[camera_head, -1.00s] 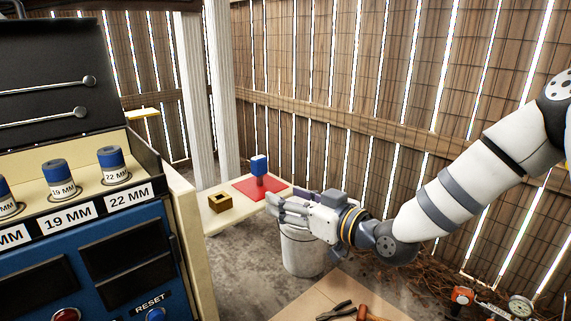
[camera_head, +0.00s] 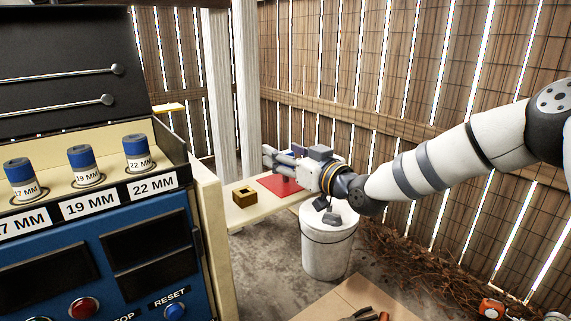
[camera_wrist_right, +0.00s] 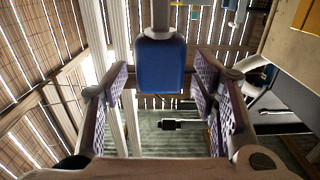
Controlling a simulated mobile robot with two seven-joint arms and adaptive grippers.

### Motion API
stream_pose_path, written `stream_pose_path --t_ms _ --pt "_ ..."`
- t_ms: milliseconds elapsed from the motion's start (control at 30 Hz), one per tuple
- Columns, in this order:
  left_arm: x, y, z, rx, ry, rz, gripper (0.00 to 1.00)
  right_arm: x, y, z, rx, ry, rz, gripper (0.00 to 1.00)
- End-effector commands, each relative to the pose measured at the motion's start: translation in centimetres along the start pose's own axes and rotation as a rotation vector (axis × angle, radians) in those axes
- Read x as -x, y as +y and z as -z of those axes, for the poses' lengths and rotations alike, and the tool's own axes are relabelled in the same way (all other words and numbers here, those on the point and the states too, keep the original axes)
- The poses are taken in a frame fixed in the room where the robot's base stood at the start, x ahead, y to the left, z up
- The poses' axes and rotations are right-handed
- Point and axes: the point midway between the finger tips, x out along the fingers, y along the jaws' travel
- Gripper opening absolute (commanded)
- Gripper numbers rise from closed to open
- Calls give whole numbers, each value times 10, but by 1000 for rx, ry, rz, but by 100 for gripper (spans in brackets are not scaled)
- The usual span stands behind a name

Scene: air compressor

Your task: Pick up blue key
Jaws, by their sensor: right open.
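The blue key (camera_wrist_right: 160,65) shows in the right wrist view as a blue block on a pale stem. It lies between the two spread finger pads of my right gripper, with a visible gap on each side. In the head view my right gripper (camera_head: 270,157) reaches in from the right over the red mat (camera_head: 267,184) and hides the key's blue head. My right gripper is open and holds nothing. My left gripper is not in view.
The mat lies on a pale bench (camera_head: 243,212) beside a small brass-coloured square block (camera_head: 244,197). A white bucket (camera_head: 328,248) stands below my right wrist. The blue compressor panel (camera_head: 100,250) with several blue-topped sockets fills the left. A slatted wooden wall (camera_head: 400,90) stands behind.

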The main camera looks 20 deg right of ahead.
Motion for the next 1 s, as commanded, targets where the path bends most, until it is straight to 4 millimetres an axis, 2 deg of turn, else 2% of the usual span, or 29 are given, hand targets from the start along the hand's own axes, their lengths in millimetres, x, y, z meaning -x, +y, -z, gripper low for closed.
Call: stream_pose_path --t_ms 33,200,267,533,667,800,1000 --pt "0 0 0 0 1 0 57 0 0 1 1 1 0 51" --pt "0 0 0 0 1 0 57 0 0 0 1 0 0 13" --pt "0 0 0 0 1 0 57 0 0 0 1 0 0 1" --pt "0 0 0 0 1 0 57 1 0 1 1 0 0 1" --pt "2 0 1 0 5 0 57 0 0 12 2 2 0 1" --pt "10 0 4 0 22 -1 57 4 -2 43 4 7 1 1" --pt "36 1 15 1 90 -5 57 43 -22 100 8 17 3 1"
